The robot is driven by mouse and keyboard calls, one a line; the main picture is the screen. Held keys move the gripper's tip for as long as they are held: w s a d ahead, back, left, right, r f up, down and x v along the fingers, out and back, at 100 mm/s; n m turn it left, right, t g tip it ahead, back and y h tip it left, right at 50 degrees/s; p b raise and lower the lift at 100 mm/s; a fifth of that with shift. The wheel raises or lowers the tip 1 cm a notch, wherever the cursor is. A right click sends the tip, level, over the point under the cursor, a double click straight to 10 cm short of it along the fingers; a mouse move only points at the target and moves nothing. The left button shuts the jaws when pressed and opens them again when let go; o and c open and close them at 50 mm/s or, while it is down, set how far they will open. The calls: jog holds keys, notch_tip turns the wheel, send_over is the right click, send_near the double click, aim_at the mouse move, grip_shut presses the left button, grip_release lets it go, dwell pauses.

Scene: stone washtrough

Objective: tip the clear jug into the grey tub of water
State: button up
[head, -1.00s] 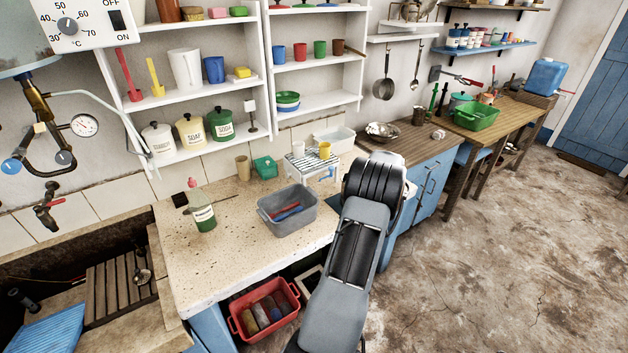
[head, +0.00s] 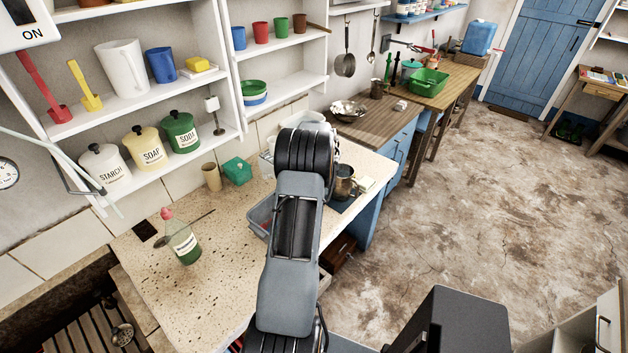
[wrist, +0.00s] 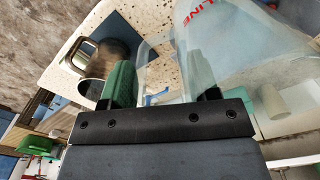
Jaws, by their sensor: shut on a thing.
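The clear jug (wrist: 235,45), see-through with red lettering, fills the upper middle and right of the wrist view. My gripper (wrist: 165,92) is shut on the jug, with a clear part of it between the fingers. In the head view my arm hides the gripper and most or all of the jug. The grey tub (head: 261,215) stands on the speckled counter, mostly hidden behind my arm; only its left side shows. I cannot make out the tub or its water surely in the wrist view.
A metal mug (head: 344,182) stands right of my arm on the counter; it also shows in the wrist view (wrist: 105,58). A green bottle with a pink top (head: 183,238), a tan cup (head: 211,176) and a teal box (head: 237,170) stand to the left. The counter's front left is clear.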

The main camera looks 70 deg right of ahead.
jog(key=shift+s+a+r, duration=0.1)
jog(key=shift+s, duration=0.05)
jog(key=shift+w, duration=0.25)
jog(key=shift+r+b, duration=0.15)
jog(key=shift+b, duration=0.15)
jog(key=shift+s+r+g+h+b, duration=0.15)
jog(key=shift+r+g+h+b, duration=0.15)
jog(key=shift+r+g+h, duration=0.15)
jog(key=shift+r, duration=0.2)
jog(key=shift+g+h, duration=0.25)
